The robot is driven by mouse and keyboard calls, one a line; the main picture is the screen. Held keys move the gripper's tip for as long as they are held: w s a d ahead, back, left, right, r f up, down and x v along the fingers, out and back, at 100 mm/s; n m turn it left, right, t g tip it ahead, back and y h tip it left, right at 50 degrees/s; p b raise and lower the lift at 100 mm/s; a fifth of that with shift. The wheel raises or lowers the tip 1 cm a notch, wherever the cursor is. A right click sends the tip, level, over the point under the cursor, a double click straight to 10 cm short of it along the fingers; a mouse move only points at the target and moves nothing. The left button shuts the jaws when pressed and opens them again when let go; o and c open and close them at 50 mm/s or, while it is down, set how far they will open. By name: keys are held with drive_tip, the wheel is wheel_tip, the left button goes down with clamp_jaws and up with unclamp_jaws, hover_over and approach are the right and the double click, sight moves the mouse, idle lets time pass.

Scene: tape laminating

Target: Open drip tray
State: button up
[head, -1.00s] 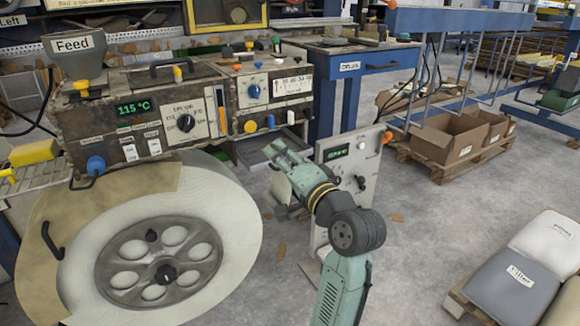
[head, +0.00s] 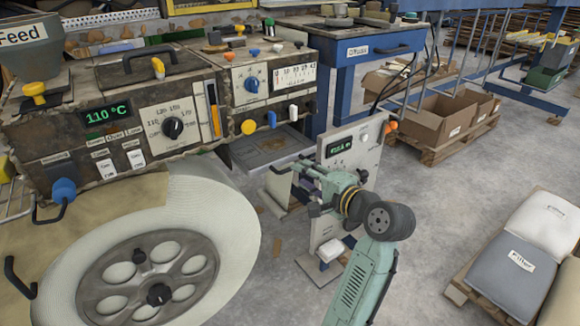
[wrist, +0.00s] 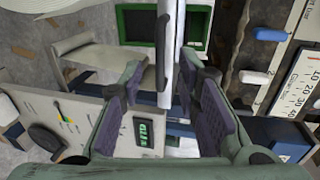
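The drip tray (head: 262,150) is a flat grey tray low under the right part of the machine, below the blue and white knobs. In the wrist view, a pale upright strip with a dark handle (wrist: 163,52) appears to be its front edge. My gripper (head: 304,174) is just in front of and to the right of the tray in the head view. In the wrist view my gripper (wrist: 158,80) is open, with the handle in line between its fingertips. I cannot tell whether a finger touches it.
A control box (head: 352,150) with a green display stands close to the right of my gripper. The large white roll (head: 215,215) fills the lower left. Cardboard boxes (head: 440,122) and filler sacks (head: 515,262) lie to the right, with open floor between.

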drive_tip(key=x, duration=0.6)
drive_tip(key=shift+w+a, duration=0.1)
clamp_jaws()
idle(0.7)
